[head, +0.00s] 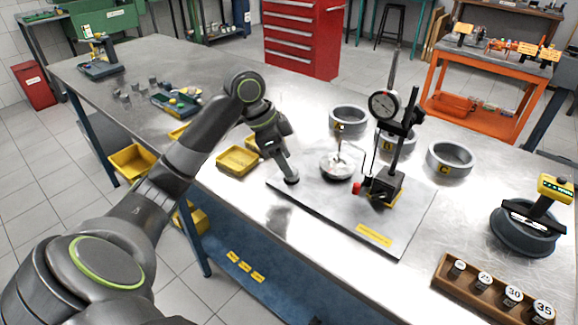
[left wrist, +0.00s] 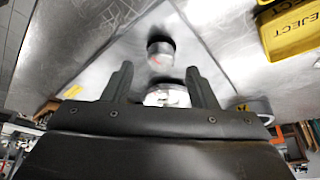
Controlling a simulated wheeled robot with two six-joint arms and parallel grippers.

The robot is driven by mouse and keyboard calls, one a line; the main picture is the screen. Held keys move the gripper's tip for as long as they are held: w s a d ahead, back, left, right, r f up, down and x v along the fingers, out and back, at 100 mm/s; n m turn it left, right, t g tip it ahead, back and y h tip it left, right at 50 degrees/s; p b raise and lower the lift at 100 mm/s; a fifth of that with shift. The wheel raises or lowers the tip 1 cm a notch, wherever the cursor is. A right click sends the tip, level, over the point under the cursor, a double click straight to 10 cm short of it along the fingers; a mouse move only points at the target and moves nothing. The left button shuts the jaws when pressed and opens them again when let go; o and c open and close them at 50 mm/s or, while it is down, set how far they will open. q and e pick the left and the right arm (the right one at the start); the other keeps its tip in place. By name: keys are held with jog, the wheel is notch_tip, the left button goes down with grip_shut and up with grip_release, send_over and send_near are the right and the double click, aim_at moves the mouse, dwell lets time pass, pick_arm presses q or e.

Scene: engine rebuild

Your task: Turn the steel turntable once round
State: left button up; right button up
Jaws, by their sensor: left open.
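The round steel turntable (head: 338,166) sits on a flat steel base plate (head: 330,206) on the bench, with a thin indicator rod above it. In the left wrist view a bright round steel piece (left wrist: 168,96), probably the turntable, shows between the fingers. A small dark round knob (head: 291,179) stands near the plate's left corner; a small cylinder, likely this knob, shows beyond the fingertips in the left wrist view (left wrist: 160,53). My left gripper (head: 284,163) is open, pointing down close to the knob; contact cannot be told. My right gripper is out of view.
A dial gauge (head: 384,105) on a black stand (head: 386,186) rises right of the turntable. Steel rings (head: 449,158) stand behind and to the right. A yellow bin (head: 238,161) lies left. A wooden weight rack (head: 490,290) is at front right.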

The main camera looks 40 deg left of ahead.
pick_arm(q)
jog(key=shift+x, duration=1.45)
jog(key=shift+c, duration=0.2)
jog(key=c, duration=0.9)
